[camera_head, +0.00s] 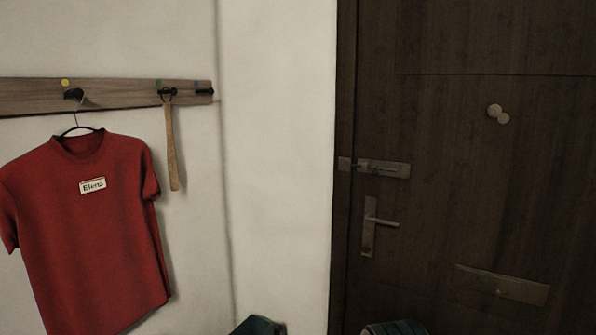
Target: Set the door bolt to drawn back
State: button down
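The door bolt (381,168) is a small pale metal slide bolt on a plate, mounted near the left edge of the dark wooden door (460,130). Its keeper (344,163) sits on the door frame just left of it. The bolt's rod lies level along the plate; at this size I cannot tell whether its tip crosses into the keeper. My gripper does not show clearly. Only two dark teal shapes, perhaps parts of my arm, stand at the bottom edge, well below the bolt.
Below the bolt is a door handle (384,222) on a tall plate. A mail slot plate (502,285) and a round knob (497,113) are further right. On the left wall, a wooden rail (125,94) holds a red shirt (85,230) and a long wooden item (172,148).

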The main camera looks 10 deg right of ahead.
aim_at(375, 170)
jog(key=i, duration=1.3)
jog(key=z, duration=0.7)
